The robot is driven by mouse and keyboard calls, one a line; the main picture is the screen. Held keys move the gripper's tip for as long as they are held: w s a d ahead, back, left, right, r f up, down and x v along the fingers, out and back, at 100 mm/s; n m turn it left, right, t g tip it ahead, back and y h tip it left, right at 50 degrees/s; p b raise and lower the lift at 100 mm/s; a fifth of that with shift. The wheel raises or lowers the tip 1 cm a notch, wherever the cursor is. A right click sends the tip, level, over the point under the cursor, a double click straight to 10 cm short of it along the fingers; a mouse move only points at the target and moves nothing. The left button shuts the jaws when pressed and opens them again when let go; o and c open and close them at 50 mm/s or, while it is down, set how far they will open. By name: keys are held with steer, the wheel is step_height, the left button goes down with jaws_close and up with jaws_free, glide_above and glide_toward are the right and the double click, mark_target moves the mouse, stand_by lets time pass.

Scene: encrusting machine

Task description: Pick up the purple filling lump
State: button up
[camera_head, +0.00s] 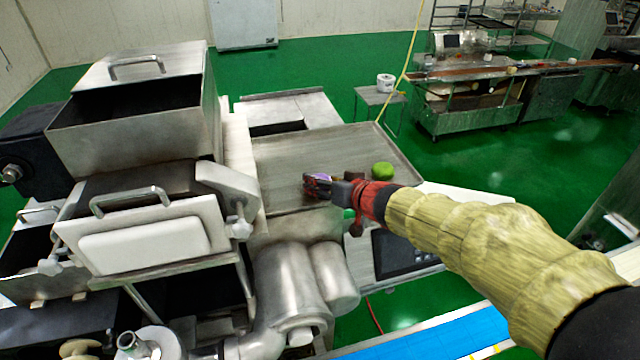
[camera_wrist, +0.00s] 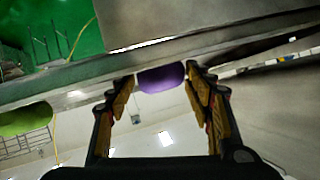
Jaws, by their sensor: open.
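The purple filling lump (camera_head: 322,176) is on the steel tray (camera_head: 280,155) of the machine, mostly hidden behind my gripper (camera_head: 320,187) in the head view. In the wrist view the purple lump (camera_wrist: 161,78) shows between and just beyond the two fingertips of my gripper (camera_wrist: 162,82). The fingers are spread apart, with a gap visible on either side of the lump. I cannot tell how far past the tips the lump is.
A green lump (camera_head: 382,170) lies on the tray to the right of my gripper; it also shows at the left of the wrist view (camera_wrist: 27,119). The large steel machine with its hopper (camera_head: 135,130) stands at left. The tray's left and far parts are bare.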

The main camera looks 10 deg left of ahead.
steer(key=shift+c, duration=0.7)
steer(key=c, duration=0.8)
steer(key=shift+r, duration=0.15)
